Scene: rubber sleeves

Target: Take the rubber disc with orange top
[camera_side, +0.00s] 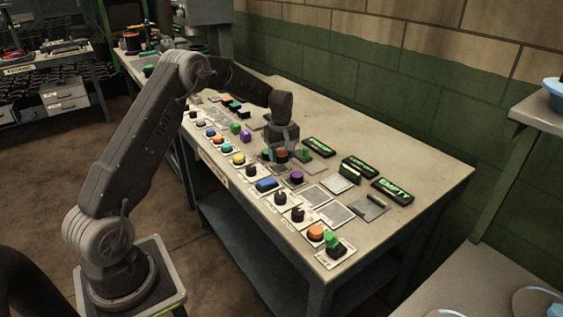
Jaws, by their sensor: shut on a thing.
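My gripper (279,152) is over the middle of the bench, pointing down. It is shut on a small dark disc with an orange top (282,154), which shows low between the fingers. The fingers hide part of this disc, and I cannot tell whether it touches the bench. Another orange-topped piece (316,232) sits on a pale plate at the near end of the bench. A further orange-topped piece (218,139) sits in the left row.
The bench (425,160) carries rows of small coloured pieces on plates. A green piece (304,154) stands close to the right of my gripper. Black signs with green lettering (392,190) lie along the back. A brick wall (420,70) rises behind. The bench's right end is clear.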

